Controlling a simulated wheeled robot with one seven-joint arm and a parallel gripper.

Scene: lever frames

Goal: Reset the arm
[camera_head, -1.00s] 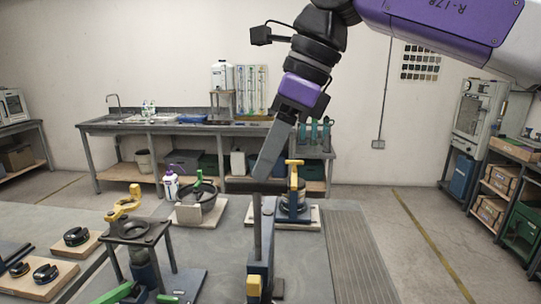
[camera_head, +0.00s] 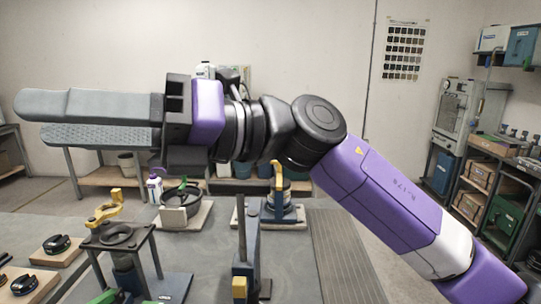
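My gripper (camera_head: 75,120) is raised at the left of the view, its long grey fingers pointing left. One smooth finger is in front, and the ribbed inner face of the other shows below it, so the fingers look apart. Nothing shows between them. My purple and black arm reaches across from the lower right, nearly level at the wrist. The gripper is above the work table (camera_head: 210,240) and apart from the things on it.
On the table stand a blue device with an upright rod (camera_head: 243,255), a yellow-handled device (camera_head: 278,195), a dark round pan on a board (camera_head: 183,205), a stand with a yellow clamp (camera_head: 120,237) and black knobs on boards (camera_head: 56,245). The ribbed right part (camera_head: 345,255) is clear.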

